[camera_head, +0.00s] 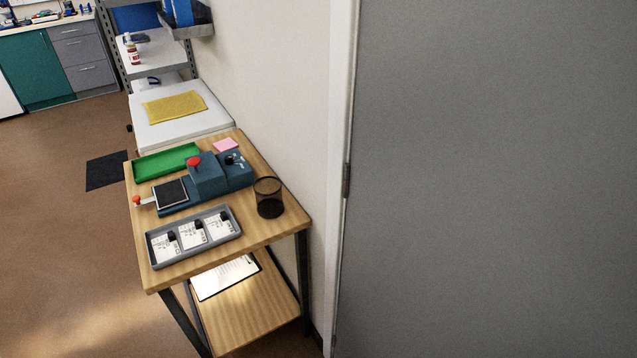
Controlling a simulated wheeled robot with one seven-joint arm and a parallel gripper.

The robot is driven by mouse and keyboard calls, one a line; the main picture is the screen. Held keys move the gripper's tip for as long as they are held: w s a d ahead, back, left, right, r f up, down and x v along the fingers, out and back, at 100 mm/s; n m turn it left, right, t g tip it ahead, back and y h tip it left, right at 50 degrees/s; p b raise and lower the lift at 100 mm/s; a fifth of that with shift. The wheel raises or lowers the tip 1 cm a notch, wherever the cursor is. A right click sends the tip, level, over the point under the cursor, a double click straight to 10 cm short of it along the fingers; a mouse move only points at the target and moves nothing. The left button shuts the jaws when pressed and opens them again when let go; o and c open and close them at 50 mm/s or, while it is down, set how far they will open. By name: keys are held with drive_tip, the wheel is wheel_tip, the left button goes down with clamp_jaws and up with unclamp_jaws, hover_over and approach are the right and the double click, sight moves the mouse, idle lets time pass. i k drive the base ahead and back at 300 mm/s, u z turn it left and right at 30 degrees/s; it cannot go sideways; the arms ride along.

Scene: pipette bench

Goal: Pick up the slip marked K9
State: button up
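Several white slips lie in a grey tray with compartments at the front of a small wooden table: a left slip (165,248), a middle slip (192,234) and a right slip (219,226). Each has dark print and a small black object on or beside it. The print is too small to read, so I cannot tell which one is marked K9. The grey tray's front rim (197,252) is visible. My gripper is not in view.
On the wooden table (262,232) stand a blue device (207,178) with red knobs, a green tray (165,163), a pink pad (226,145) and a black mesh cup (269,198). A clipboard (226,277) lies on the lower shelf. A grey door (490,180) fills the right; open floor (60,240) lies left.

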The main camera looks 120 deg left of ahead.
sight(192, 235)
drive_tip(key=u, duration=4.85)
drive_tip(key=i, duration=1.65)
